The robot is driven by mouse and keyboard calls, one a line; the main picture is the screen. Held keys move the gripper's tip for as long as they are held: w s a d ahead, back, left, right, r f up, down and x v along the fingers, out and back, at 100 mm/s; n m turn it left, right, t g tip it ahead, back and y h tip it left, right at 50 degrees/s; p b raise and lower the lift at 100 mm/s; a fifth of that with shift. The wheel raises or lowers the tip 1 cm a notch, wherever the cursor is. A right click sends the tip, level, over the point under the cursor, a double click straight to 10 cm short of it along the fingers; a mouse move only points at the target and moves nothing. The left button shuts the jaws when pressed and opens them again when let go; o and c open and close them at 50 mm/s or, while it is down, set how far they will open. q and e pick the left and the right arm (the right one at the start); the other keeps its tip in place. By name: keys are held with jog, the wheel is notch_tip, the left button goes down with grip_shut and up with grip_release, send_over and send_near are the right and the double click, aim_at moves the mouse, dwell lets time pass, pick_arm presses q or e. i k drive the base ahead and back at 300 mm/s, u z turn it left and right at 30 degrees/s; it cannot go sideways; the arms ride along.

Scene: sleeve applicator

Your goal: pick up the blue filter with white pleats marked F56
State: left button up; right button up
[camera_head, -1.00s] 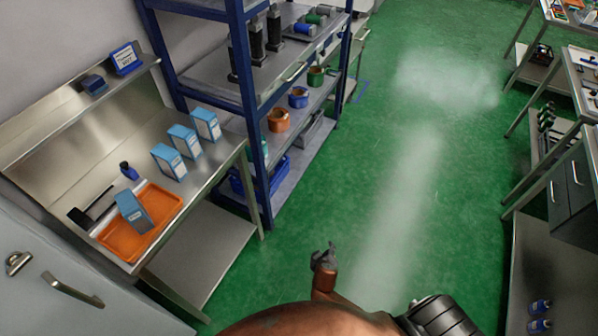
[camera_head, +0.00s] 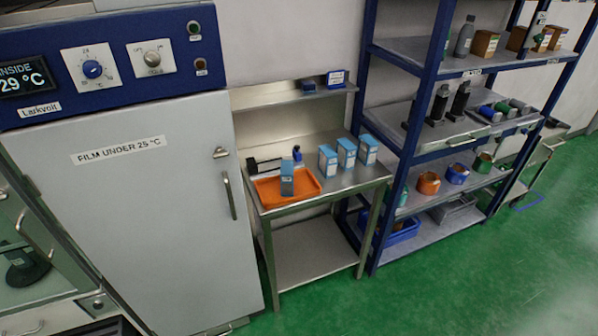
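I cannot pick out a filter marked F56; any such mark is too small to read. Three light-blue and white boxes (camera_head: 346,153) stand in a row on the steel bench (camera_head: 352,187). A similar blue box (camera_head: 287,179) stands in an orange tray (camera_head: 315,184) at the bench's left. Several small cylinders with green and blue parts (camera_head: 487,111) lie on the middle shelf of the blue rack (camera_head: 419,97), with no pleats or marks clear. Neither of my grippers is in view.
A grey cabinet (camera_head: 133,235) reading 29 °C stands left of the bench. Two small blue items (camera_head: 336,79) sit on the bench's upper ledge. Orange, blue and green rings (camera_head: 457,173) sit on a lower rack shelf. Green floor (camera_head: 450,280) is clear in front.

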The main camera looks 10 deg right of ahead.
aim_at(346, 151)
jog(key=u, duration=0.25)
jog(key=k, duration=0.3)
jog(key=z, duration=1)
jog(key=i, duration=1.35)
jog(key=u, duration=0.4)
